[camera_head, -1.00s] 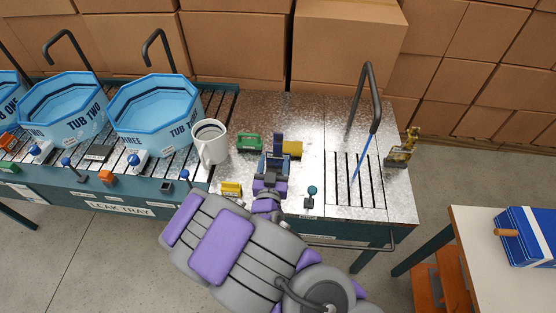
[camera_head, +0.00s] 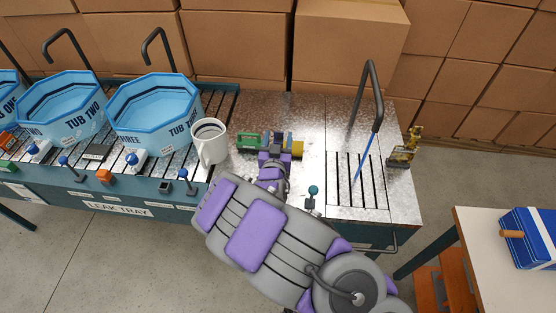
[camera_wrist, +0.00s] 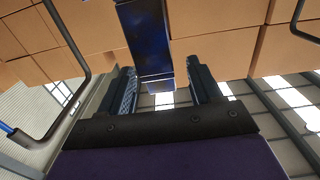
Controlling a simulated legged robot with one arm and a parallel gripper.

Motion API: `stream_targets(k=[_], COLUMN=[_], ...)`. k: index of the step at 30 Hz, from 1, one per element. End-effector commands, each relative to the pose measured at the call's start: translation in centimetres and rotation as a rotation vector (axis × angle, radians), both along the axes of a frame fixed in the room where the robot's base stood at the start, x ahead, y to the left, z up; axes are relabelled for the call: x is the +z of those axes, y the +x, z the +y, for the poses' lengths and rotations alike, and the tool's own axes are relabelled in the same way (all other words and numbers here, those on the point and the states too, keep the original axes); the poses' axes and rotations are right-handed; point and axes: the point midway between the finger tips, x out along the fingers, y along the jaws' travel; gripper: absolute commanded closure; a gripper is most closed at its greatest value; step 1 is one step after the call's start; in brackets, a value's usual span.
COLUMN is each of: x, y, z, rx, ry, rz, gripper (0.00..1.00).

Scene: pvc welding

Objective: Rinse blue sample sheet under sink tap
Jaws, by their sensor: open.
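My gripper (camera_head: 272,148) is over the metal bench top, between a green block and a yellow cylinder. In the wrist view its two dark fingers (camera_wrist: 165,92) are apart. A dark blue mottled strip (camera_wrist: 150,40), which looks like the sample sheet, runs from the top edge down to the gap between the fingers. Its lower end is nearer the left finger; contact is unclear. In the head view the sheet is not clearly visible behind my gripper. The black arched sink tap (camera_head: 375,95) stands to the right, with a thin blue stream (camera_head: 364,158) below its end over the slotted drain (camera_head: 342,190).
The green block (camera_head: 248,142) and yellow cylinder (camera_head: 297,147) flank my gripper. A white mug (camera_head: 208,150) stands left, beside TUB THREE (camera_head: 150,130). A teal-topped knob (camera_head: 313,191) is at the front edge. A brass-coloured device (camera_head: 403,150) stands right of the drain.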

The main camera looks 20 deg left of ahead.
Motion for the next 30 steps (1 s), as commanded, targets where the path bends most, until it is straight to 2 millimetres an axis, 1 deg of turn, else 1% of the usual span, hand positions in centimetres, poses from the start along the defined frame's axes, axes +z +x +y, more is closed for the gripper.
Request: stream_targets(k=[1, 3, 7, 11, 18, 30], x=[-0.2, -0.2, -0.1, -0.1, 0.0, -0.1], y=[0.7, 1.5, 2.5, 3.0, 3.0, 3.0], z=[-0.1, 0.2, 0.5, 0.6, 0.7, 0.7], rx=[-0.003, -0.003, -0.002, -0.002, -0.001, -0.001], ry=[0.002, 0.003, 0.001, -0.001, -0.001, -0.001], rz=[-0.001, 0.001, 0.000, 0.001, 0.001, 0.001], gripper=[0.36, 0.36, 0.36, 0.36, 0.37, 0.75])
